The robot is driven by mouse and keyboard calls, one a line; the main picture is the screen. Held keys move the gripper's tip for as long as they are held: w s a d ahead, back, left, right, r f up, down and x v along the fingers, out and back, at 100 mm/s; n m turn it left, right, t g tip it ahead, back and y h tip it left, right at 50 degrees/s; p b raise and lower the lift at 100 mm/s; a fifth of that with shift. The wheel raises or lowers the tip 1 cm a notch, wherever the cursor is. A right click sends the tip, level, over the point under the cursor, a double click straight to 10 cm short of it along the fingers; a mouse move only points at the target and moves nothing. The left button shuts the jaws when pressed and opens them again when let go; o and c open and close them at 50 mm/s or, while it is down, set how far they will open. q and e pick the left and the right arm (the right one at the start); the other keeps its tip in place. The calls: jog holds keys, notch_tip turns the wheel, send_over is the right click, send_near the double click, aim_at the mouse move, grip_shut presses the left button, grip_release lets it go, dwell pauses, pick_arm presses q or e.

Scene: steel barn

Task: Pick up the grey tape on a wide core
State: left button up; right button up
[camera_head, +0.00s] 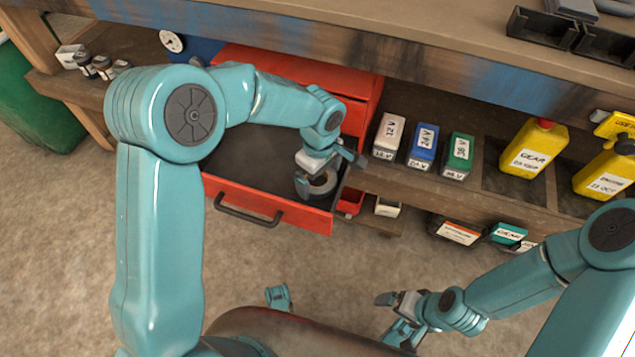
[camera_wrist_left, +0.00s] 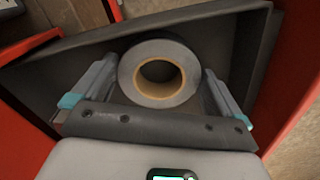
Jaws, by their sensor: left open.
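The grey tape (camera_head: 324,186) is a roll with a wide tan core, lying flat in the open red drawer (camera_head: 268,203) near its right front corner. In the left wrist view the tape (camera_wrist_left: 160,52) shows whole, with the core hole facing the camera. My left gripper (camera_head: 331,174) is open and reaches down over the roll. Its fingers (camera_wrist_left: 158,72) stand on either side of the tape in the wrist view, with no clear grip on it. My right gripper (camera_head: 388,302) is low, in front of the shelf, away from the drawer; its jaw opening is unclear.
The drawer's dark walls stand close around the roll. Labelled boxes, white (camera_head: 388,137), blue (camera_head: 422,146) and green (camera_head: 457,157), line the shelf to the right. A yellow jug (camera_head: 533,150) stands farther right. A wooden bench top (camera_head: 440,40) overhangs the drawer.

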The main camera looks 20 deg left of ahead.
pick_arm(q)
jog(key=c, duration=0.8)
notch_tip(320, 180, up, 20)
jog(key=p, duration=0.7)
